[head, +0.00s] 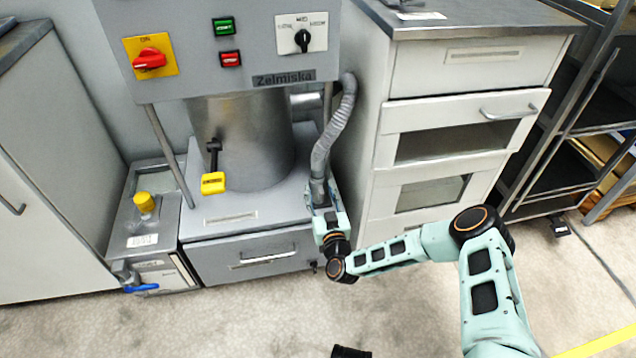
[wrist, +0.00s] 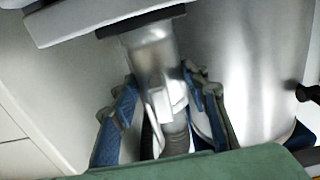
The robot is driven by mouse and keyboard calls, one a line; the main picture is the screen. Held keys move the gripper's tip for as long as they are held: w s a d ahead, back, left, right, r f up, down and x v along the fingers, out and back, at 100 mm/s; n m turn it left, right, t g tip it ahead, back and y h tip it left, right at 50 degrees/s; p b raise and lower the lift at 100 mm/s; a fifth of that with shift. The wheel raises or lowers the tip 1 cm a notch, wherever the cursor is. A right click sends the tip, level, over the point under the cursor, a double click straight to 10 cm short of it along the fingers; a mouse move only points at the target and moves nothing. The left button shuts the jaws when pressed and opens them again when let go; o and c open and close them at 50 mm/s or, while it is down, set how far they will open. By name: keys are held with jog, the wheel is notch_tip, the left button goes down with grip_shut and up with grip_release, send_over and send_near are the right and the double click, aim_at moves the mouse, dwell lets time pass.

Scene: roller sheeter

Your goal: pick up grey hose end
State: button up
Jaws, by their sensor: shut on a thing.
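The grey hose (head: 336,125) is ribbed and hangs down from the right side of the Zelmiska machine (head: 245,45) in the head view. Its lower end, the grey hose end (head: 317,186), sits between the fingers of my gripper (head: 322,196). In the wrist view, the blue-padded fingers of my gripper (wrist: 160,90) stand on both sides of the hose end (wrist: 172,125), shut on it. The lowest part of the hose end is partly hidden by the fingers in the head view.
A steel cylinder (head: 240,140) stands left of the gripper, above a base with a drawer (head: 255,262). A white drawer cabinet (head: 440,130) is close on the right. A yellow-capped box unit (head: 145,225) stands at left. The floor in front is mostly clear.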

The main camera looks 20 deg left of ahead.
aim_at(320, 182)
jog(key=shift+c, duration=1.3)
grip_shut()
jog(key=shift+r, duration=0.2)
jog(key=shift+r, duration=0.3)
notch_tip(320, 182, up, 2)
jog(key=shift+r+p, duration=0.1)
jog(key=shift+p, duration=0.6)
jog(key=s+d+r+p, duration=0.4)
jog(key=s+r+p, duration=0.2)
jog(key=s+r, duration=0.4)
jog(key=s, duration=0.3)
jog(key=shift+s+d, duration=0.15)
jog(key=shift+d, duration=0.05)
